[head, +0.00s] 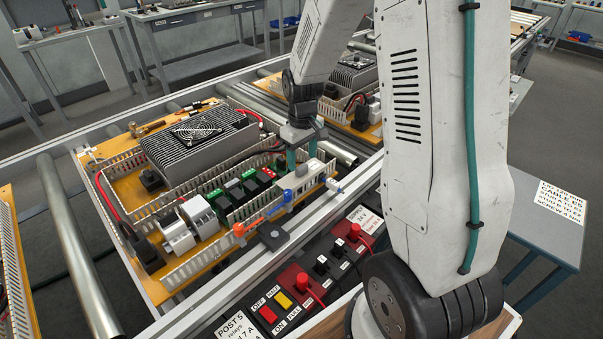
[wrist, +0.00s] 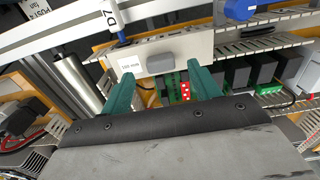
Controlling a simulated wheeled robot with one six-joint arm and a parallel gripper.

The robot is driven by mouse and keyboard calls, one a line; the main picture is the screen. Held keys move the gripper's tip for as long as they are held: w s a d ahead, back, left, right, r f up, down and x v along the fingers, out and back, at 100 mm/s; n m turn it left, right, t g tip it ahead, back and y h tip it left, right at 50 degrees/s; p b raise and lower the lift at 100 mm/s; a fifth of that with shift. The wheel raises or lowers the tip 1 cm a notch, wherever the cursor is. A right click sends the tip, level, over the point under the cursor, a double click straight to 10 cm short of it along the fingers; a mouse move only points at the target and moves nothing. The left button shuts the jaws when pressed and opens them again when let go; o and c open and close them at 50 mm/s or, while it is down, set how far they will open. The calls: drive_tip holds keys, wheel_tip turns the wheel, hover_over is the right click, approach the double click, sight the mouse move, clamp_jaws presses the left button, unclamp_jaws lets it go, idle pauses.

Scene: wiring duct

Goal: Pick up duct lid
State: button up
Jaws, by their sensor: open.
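The duct lid (wrist: 190,47) is a whitish strip with a "100 mm" label and a raised grey grip block (wrist: 160,63) in the wrist view. In the head view the lid (head: 304,178) lies at the right end of the front slotted duct, partly hidden by my fingers. My gripper (wrist: 159,76) is open, with its two teal fingers on either side of the grey block and apart from each other. In the head view my gripper (head: 301,158) points down over the lid. I cannot tell whether the fingers touch it.
Green and black relays (head: 243,186) stand in a row beside the lid. A grey finned drive (head: 198,142) sits behind them. Orange and blue clamps (head: 262,222) lie along the front duct. A button panel (head: 286,299) is in front. My arm covers the right side.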

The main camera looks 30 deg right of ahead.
sight(301, 166)
wheel_tip(301, 166, down, 4)
drive_tip(key=shift+w+r, duration=0.1)
drive_tip(key=shift+r, duration=0.05)
drive_tip(key=c, duration=1)
drive_tip(key=shift+r, duration=0.1)
